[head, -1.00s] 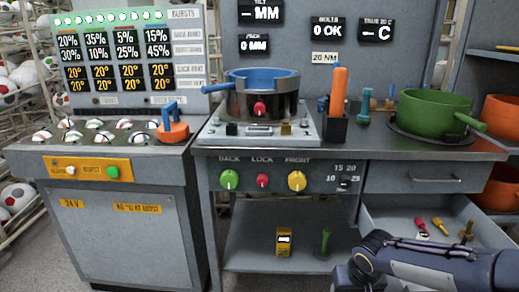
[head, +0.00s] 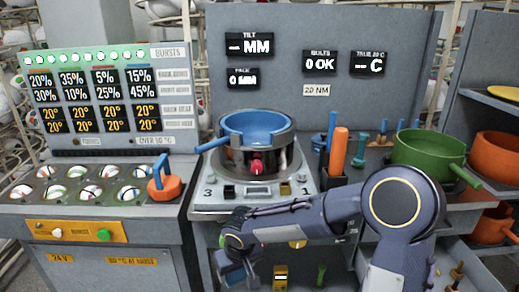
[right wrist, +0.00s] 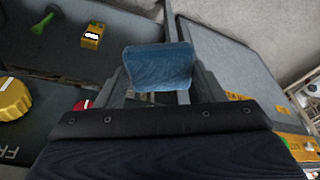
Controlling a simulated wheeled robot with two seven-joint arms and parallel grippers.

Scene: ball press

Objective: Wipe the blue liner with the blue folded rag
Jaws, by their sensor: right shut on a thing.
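The blue liner (head: 258,122) sits in the dark round press on the bench, with its blue handle sticking out to the left. Its inside is open to view from above. My right gripper (head: 238,272) is low in front of the bench, below and a little left of the press. It is shut on the blue folded rag, which shows clearly between the fingers in the right wrist view (right wrist: 158,67). In the head view the rag is small and partly hidden by the gripper. My left gripper is not in view.
A green pot (head: 428,150) and an orange-handled tool (head: 337,150) in a black holder stand right of the press. My right forearm crosses the bench front.

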